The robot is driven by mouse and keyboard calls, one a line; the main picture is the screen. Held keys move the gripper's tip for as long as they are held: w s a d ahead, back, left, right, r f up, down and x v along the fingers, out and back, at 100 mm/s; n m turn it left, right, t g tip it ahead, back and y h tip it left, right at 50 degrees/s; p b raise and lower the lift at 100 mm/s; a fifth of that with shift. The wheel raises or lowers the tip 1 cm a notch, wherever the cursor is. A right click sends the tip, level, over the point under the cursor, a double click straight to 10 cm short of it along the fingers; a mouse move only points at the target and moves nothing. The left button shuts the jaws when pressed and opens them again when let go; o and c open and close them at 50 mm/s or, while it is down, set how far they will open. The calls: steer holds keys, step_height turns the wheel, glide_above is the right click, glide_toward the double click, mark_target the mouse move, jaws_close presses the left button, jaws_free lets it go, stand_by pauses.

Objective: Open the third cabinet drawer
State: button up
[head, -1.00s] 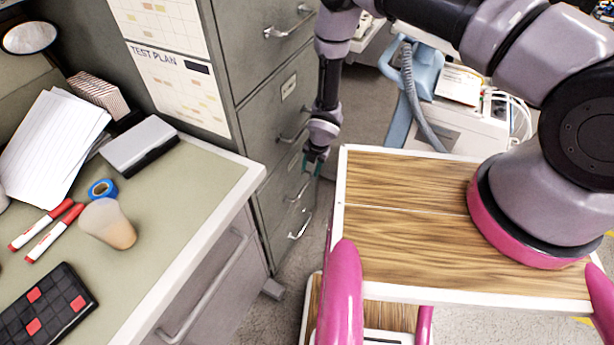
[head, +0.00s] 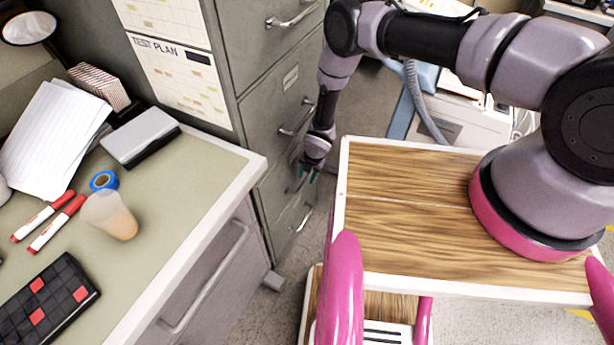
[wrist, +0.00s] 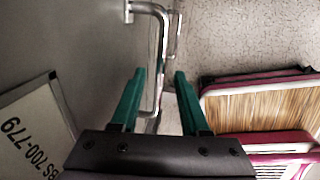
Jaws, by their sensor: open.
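The grey filing cabinet (head: 255,110) stands in the middle of the head view with its drawers shut. The third drawer's handle is largely hidden by my gripper (head: 309,176), which is at that drawer's front. In the wrist view, a metal bar handle (wrist: 161,50) runs between the two green fingers of my gripper (wrist: 158,76). The fingers are apart, one on each side of the bar, and I cannot tell whether either touches it. A drawer label (wrist: 30,130) with printed numbers shows at the lower left.
The second drawer's handle (head: 297,118) is above my gripper and the lowest handle (head: 305,217) below. A green-topped desk (head: 185,180) stands left of the cabinet. My wooden-topped base is close on the right. Bare floor shows between.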

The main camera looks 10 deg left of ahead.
jaws_close()
stand_by(1.3)
